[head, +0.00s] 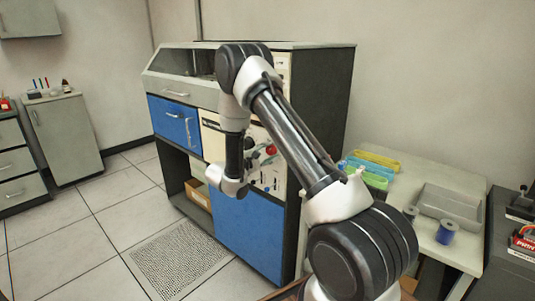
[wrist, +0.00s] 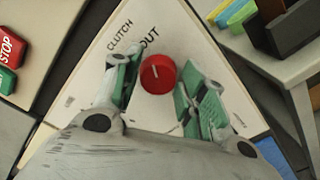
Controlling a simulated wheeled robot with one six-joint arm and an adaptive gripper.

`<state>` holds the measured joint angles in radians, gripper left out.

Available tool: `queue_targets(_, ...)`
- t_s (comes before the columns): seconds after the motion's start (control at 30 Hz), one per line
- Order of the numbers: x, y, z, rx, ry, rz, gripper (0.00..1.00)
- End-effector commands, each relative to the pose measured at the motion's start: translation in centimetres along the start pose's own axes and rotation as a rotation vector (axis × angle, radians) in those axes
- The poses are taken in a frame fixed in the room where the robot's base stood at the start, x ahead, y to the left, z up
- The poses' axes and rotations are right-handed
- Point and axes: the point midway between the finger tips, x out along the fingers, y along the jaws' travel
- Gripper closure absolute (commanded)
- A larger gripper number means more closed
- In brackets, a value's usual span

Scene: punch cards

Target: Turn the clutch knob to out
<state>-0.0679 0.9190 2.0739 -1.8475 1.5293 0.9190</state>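The clutch knob (wrist: 158,74) is round and red with a short white mark near its middle. It sits on a pale panel (wrist: 95,65) with the printed words CLUTCH and OUT above it. My gripper (wrist: 157,78) is open, with one green-padded finger on each side of the knob in the wrist view. Gaps show between the knob and both fingers; I cannot tell how deep the fingers reach around it. In the head view my arm hangs in front of the machine (head: 247,228) and mostly hides this panel; a small red part (head: 271,149) shows beside it.
A red STOP button (wrist: 10,47) and a green button (wrist: 6,80) sit left of the panel. A side table (head: 460,180) with coloured trays (head: 375,160) and a grey tray (head: 450,205) stands right of the machine. The floor to the left is clear.

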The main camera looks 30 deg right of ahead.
Motion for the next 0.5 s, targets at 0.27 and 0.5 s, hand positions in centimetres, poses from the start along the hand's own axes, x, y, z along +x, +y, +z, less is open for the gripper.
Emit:
queue_targets(0.27,0.0,0.1,0.0,0.0,0.0,0.001,0.43)
queue_targets(0.5,-1.5,0.1,-0.1,-0.001,0.003,0.002,0.43)
